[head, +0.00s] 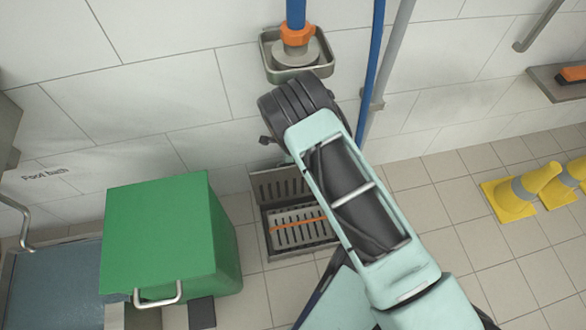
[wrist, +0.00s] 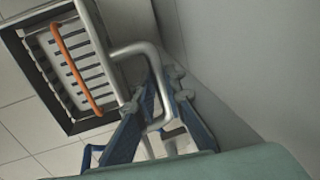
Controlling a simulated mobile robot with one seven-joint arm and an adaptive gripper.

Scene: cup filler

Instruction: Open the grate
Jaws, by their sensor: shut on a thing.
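The slotted metal grate (head: 299,235) with an orange bar across it lies low in a dark rectangular frame on the floor in the head view. A second slotted panel (head: 278,186) stands behind it near the wall. In the wrist view the grate (wrist: 88,62) is at the upper left, with the orange bar along it. My gripper (wrist: 161,92) has blue-grey fingers shut on a bent grey metal tube (wrist: 143,49) beside the grate's frame. I cannot tell whether this tube is fixed to the grate. In the head view my arm hides the gripper.
A green box (head: 160,240) with a metal handle stands left of the grate. A metal basin (head: 267,60) with a blue hose is on the wall above. The tiled floor between the arm and the cones is clear.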

